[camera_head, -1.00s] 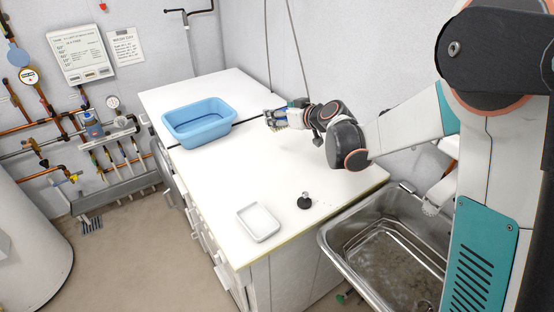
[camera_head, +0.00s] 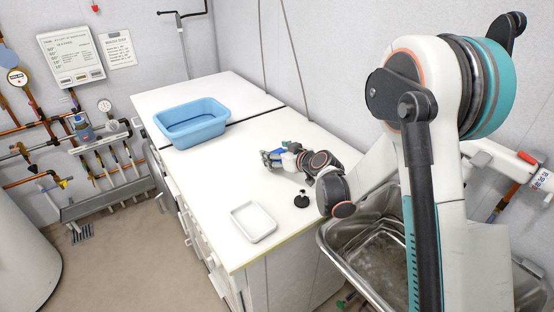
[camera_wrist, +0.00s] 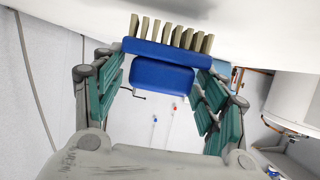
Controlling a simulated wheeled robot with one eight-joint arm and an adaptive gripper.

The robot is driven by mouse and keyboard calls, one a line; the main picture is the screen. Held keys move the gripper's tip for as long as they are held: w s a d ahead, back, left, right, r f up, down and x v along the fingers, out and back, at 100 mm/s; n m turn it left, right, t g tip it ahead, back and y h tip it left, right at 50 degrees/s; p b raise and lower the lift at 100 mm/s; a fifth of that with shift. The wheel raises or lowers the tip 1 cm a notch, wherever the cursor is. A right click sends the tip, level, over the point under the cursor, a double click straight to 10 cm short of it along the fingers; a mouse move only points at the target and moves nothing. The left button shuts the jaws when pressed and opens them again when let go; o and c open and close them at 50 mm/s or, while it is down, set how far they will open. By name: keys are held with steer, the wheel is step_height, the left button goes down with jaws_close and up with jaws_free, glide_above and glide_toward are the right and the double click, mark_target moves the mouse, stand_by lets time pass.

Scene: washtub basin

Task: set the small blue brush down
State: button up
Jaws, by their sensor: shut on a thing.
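The small blue brush (camera_wrist: 162,76) is between the two green-padded fingers of my gripper (camera_wrist: 160,88) in the wrist view. Its pale bristles (camera_wrist: 168,32) point toward the white surface at the top of that picture. I cannot tell whether they touch it. In the head view my gripper (camera_head: 272,157) is low over the white counter (camera_head: 235,165), with a bit of the blue brush (camera_head: 279,151) showing. My fingers hide much of the brush there.
A blue tub (camera_head: 192,122) stands on the counter to the left and behind. A white tray (camera_head: 253,222) and a small black stopper-like item (camera_head: 301,199) sit toward the front. A metal basin (camera_head: 368,250) is at right. Bare counter lies between tub and tray.

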steer(key=shift+f, duration=0.75)
steer(key=o, duration=1.1)
steer(key=shift+f, duration=0.1)
